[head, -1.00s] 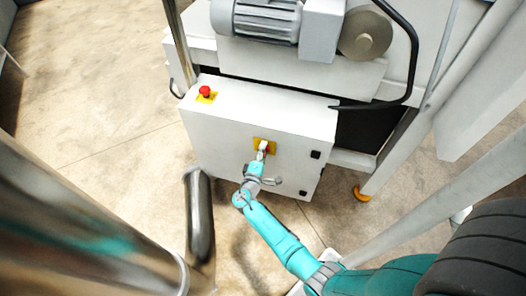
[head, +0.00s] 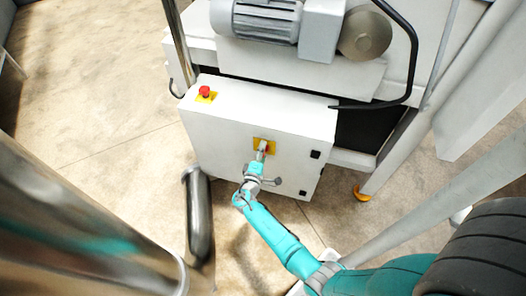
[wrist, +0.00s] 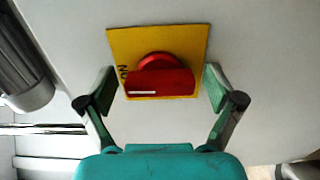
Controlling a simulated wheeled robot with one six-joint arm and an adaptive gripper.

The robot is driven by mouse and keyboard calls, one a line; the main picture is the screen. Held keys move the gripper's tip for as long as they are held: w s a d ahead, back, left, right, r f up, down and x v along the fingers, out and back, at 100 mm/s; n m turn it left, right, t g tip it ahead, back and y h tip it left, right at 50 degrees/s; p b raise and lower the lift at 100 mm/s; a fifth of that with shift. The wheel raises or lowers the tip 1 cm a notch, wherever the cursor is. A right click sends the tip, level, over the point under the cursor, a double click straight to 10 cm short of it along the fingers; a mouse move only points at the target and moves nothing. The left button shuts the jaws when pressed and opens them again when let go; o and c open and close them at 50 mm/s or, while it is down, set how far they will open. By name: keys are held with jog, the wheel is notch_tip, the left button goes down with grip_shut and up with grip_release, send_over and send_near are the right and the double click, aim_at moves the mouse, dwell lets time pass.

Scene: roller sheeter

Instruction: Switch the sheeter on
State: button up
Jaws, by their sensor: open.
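The sheeter's white control box (head: 225,125) stands below the motor. On its front face is a red rotary switch (wrist: 160,80) on a yellow plate (wrist: 183,42); the plate also shows in the head view (head: 270,144). The switch's handle lies crosswise in the wrist view, with a white line at its left part. Lettering on the plate beside the switch is partly hidden. My gripper (wrist: 160,90) is open, with one finger on each side of the switch handle and a gap on both sides. In the head view my gripper (head: 262,152) covers part of the switch.
A red emergency button (head: 205,92) on a yellow plate sits on top of the box. A grey motor (head: 265,20) is above it. A dark metal cylinder (head: 198,215) stands left of my arm. Floor is clear at the left.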

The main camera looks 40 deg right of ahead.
jog(key=v, duration=1.2)
dwell(0.6)
